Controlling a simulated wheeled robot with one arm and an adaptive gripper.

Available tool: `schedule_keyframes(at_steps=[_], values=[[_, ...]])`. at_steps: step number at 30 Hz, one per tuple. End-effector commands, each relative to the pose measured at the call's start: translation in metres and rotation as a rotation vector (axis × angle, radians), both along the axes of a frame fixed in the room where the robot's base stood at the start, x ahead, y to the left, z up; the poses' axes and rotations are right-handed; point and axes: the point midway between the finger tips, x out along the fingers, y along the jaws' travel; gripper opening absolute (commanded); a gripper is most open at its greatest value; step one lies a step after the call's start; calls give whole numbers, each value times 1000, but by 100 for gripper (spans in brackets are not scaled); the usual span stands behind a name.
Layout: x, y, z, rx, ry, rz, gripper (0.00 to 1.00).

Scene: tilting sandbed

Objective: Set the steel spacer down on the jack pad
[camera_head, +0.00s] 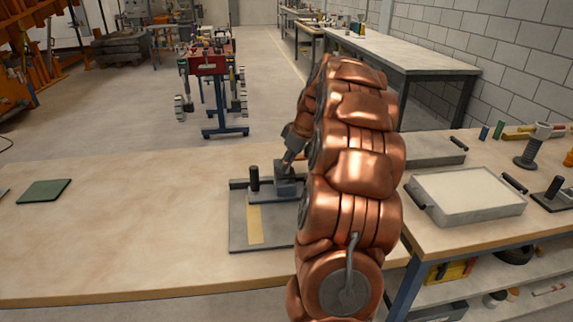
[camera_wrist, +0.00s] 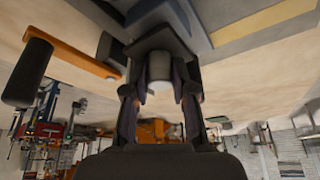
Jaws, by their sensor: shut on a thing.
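The steel spacer looks like a short pale-grey cylinder (camera_wrist: 160,70) in the wrist view. My gripper (camera_wrist: 168,78) is shut on it, with a dark finger on each side. In the head view my gripper (camera_head: 291,153) points down over a grey block (camera_head: 286,183) on a grey base plate (camera_head: 242,233); the spacer cannot be made out there. This block may be the jack pad. In the wrist view a dark square block (camera_wrist: 158,38) lies right beyond the spacer. I cannot tell whether the spacer touches it.
A black upright post (camera_head: 253,178) stands left of the block and close to my gripper. A yellow strip (camera_head: 255,224) lies on the plate. A green mat (camera_head: 44,190) lies far left; the bench between is clear. A shallow sand-coloured tray (camera_head: 466,191) is at right.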

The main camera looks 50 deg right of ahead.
Motion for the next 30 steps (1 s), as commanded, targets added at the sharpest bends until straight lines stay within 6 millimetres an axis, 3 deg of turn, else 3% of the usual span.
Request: schedule_keyframes(at_steps=[7,8,15,23,30], values=[[0,0,0,0,0,0,0],[0,0,0,0,0,0,26],[0,0,0,0,1,0,51],[0,0,0,-1,1,0,55],[0,0,0,-1,0,0,78]])
